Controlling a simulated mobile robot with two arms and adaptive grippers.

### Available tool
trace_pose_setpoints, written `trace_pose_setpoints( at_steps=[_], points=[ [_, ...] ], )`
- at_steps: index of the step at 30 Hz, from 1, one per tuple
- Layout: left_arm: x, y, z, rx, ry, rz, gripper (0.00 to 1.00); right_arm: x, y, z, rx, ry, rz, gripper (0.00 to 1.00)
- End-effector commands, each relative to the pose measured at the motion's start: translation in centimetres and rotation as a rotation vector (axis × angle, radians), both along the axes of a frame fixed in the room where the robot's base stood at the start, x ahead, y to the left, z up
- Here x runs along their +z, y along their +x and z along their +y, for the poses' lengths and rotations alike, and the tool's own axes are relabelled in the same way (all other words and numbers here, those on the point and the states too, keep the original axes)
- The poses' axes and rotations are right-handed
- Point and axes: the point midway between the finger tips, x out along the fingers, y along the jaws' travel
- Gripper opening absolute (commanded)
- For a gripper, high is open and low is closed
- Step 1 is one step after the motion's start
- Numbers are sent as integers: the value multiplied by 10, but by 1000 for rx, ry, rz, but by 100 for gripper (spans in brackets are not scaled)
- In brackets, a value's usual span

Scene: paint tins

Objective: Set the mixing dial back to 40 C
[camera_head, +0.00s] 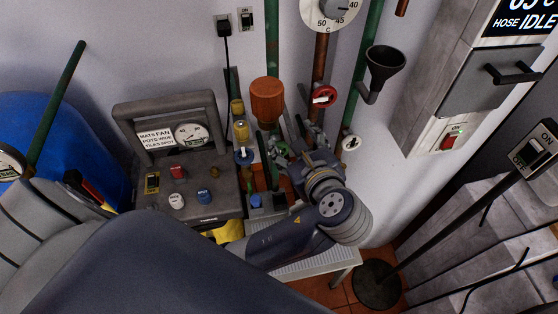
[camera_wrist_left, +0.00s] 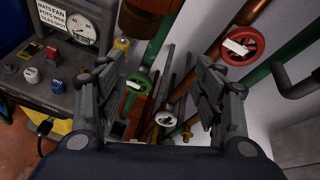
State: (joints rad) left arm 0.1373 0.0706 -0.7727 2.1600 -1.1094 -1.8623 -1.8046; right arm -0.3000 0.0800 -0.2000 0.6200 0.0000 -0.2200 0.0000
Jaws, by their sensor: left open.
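The mixing dial (camera_head: 321,20) is a round white scale on the wall at the top of the head view, cut off by the frame's upper edge. Its marks 50, 45, 40 and a C are visible. A grey knob (camera_head: 335,8) sits at its middle; I cannot tell which mark it points to. My left gripper (camera_head: 298,143) is open and empty, below the dial among the pipes. In the left wrist view its fingers (camera_wrist_left: 158,90) are spread wide, with a green valve wheel (camera_wrist_left: 138,83) and a pale wheel (camera_wrist_left: 165,118) seen between them. My right gripper is not in view.
A red valve wheel (camera_head: 322,96) and a black funnel (camera_head: 385,66) are close to the left gripper. A grey control box (camera_head: 190,180) is to the left. A wall cabinet (camera_head: 490,80) is at right.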

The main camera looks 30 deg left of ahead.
Motion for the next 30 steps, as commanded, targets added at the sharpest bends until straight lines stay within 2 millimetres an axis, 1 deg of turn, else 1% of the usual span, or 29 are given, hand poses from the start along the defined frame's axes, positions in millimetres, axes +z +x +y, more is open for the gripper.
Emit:
trace_pose_setpoints(
  at_steps=[1,4,7,12,26,28,30],
  points=[
    [-11,-1,1,4,-20,-2,62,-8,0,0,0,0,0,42],
    [-22,-2,2,11,-53,-6,62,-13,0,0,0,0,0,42],
    [-28,-2,2,14,-76,-12,62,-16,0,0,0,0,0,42],
    [-32,-3,2,18,-93,-15,62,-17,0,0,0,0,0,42],
    [-31,-3,2,18,-93,-14,62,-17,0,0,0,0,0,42],
    [-34,-4,3,22,-107,-14,62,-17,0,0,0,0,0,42],
    [-44,-7,5,39,-158,-17,62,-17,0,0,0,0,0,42]
  ],
)
